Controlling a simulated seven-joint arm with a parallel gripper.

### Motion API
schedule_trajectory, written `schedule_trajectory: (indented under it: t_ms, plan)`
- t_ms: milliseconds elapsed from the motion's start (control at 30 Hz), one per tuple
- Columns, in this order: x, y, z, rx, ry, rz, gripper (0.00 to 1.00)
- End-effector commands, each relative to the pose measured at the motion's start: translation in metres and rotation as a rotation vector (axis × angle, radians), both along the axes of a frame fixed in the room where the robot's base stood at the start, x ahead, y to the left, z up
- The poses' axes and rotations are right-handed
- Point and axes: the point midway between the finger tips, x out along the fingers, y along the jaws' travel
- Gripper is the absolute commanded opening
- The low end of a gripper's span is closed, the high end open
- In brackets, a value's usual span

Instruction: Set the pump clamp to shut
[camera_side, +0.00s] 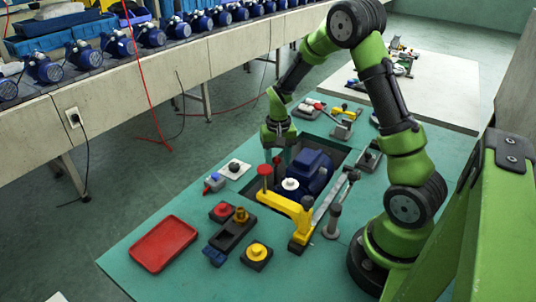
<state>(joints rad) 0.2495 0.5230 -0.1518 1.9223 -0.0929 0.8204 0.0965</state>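The blue pump (316,172) sits in a dark recess in the green table, with a round white part on its near side. A yellow clamp arm (285,205) lies in front of it, on a base with a black and yellow foot. A red-topped knob (265,171) stands up at its left end. A grey lever (335,195) slants up to the right from the base. I cannot tell whether the clamp presses on the pump. My gripper (276,157) points down behind the red knob, left of the pump. Its fingertips are small and partly hidden.
A red tray (163,244) lies at the front left. A black fixture (230,233) and a yellow knob (257,252) sit in front of the clamp. A grey post (333,222) stands right of the clamp. A white plate (234,168) with a black knob lies left of my gripper.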

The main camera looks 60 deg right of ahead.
Motion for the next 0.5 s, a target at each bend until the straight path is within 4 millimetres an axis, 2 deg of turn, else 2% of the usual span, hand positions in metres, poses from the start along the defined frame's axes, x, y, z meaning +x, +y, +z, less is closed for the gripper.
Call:
schedule_trajectory:
  t_ms: [167,333,500]
  plan:
    - [-0.001,-0.003,-0.001,-0.004,0.006,-0.004,0.54]
    - [0.014,-0.003,-0.001,-0.004,0.003,-0.003,0.54]
    - [0.014,-0.002,0.033,-0.005,-0.004,-0.001,0.54]
